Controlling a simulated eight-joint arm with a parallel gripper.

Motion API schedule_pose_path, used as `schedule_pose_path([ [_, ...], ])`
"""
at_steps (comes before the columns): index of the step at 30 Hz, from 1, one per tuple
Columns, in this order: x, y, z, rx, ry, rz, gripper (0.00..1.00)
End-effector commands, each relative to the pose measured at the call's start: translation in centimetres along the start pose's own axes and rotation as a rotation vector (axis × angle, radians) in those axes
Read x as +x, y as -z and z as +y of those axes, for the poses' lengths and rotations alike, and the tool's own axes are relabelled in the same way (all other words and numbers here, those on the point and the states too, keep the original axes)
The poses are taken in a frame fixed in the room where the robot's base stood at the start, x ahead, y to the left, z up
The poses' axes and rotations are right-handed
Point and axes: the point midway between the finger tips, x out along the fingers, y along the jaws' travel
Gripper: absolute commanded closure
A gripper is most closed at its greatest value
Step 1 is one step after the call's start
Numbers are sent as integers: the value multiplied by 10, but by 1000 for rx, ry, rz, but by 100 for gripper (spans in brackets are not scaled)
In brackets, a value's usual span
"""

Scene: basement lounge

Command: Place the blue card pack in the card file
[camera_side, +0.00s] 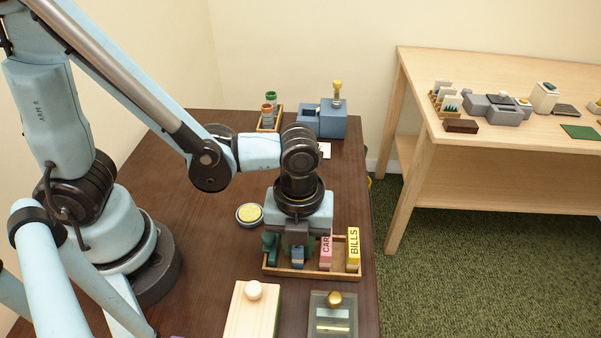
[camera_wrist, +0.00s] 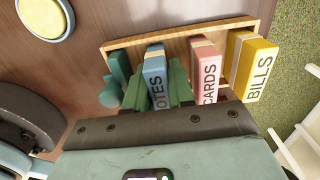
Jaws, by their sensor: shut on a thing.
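The blue card pack (camera_wrist: 156,76), with lettering partly readable as "OTES", is between the green fingers of my gripper (camera_wrist: 163,92). In the side view the pack (camera_side: 298,259) shows just below my gripper (camera_side: 297,247), which points straight down. The pack is upright within the outline of the wooden card file (camera_side: 283,270), between a dark teal item (camera_wrist: 117,75) on the left and a pink "CARDS" pack (camera_wrist: 206,68) on the right. A yellow "BILLS" pack (camera_wrist: 258,68) stands at the right end. I cannot tell whether the blue pack rests on the file's floor.
A round yellow-topped dish (camera_side: 249,214) lies left of the file. A pale wooden block with a white knob (camera_side: 252,312) and a grey box with a gold knob (camera_side: 333,317) stand in front. A blue device (camera_side: 322,119) and small bottles (camera_side: 269,108) are at the back.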

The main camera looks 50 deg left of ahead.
Motion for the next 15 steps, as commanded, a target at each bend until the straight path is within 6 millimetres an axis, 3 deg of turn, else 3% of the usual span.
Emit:
schedule_pose_path([
  [13, 5, 0, 0, 0, 0, 0, 100],
  [14, 5, 0, 0, 0, 0, 0, 74],
  [15, 5, 0, 0, 0, 0, 0, 68],
])
